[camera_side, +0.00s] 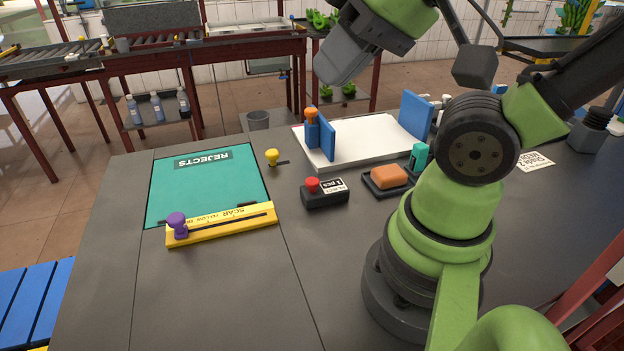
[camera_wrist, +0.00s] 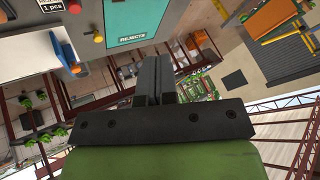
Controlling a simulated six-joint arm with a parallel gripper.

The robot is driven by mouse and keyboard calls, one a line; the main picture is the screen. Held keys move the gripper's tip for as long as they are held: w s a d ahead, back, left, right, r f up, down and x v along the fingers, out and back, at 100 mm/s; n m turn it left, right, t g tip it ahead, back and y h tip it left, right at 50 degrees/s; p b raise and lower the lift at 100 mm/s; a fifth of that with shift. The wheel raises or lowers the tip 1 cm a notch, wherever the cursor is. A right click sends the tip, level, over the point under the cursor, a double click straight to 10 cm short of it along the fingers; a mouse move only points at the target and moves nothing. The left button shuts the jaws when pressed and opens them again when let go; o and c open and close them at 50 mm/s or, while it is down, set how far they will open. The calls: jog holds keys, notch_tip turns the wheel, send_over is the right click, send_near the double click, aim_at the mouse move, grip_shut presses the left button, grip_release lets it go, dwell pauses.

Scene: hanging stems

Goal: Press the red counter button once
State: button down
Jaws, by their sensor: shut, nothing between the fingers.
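The red counter button (camera_side: 312,183) sits on top of a small black box (camera_side: 327,199) with a white label, on the dark table left of my arm's base. In the wrist view, the red button (camera_wrist: 74,7) is at the top edge, left of centre, with its box partly cut off. My gripper (camera_side: 328,77) is raised well above and behind the box in the side view, apart from the button. In the wrist view, the fingers of my gripper (camera_wrist: 157,62) are together with nothing between them.
A teal REJECTS panel (camera_side: 205,186) and a yellow slider bar (camera_side: 222,225) with a purple knob lie to the left. A yellow knob (camera_side: 272,156) stands behind the box. A white tray (camera_side: 365,139) with blue uprights lies behind. An orange block (camera_side: 388,176) sits to the right.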

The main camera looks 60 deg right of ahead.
dwell(0.5)
jog(key=m+g+y, duration=0.1)
jog(key=m+y, duration=0.4)
jog(key=m, duration=2.6)
send_over(313, 179)
notch_tip(313, 179, down, 15)
jog(key=shift+f, duration=0.15)
jog(key=shift+f, duration=4.4)
jog(key=shift+f, duration=0.1)
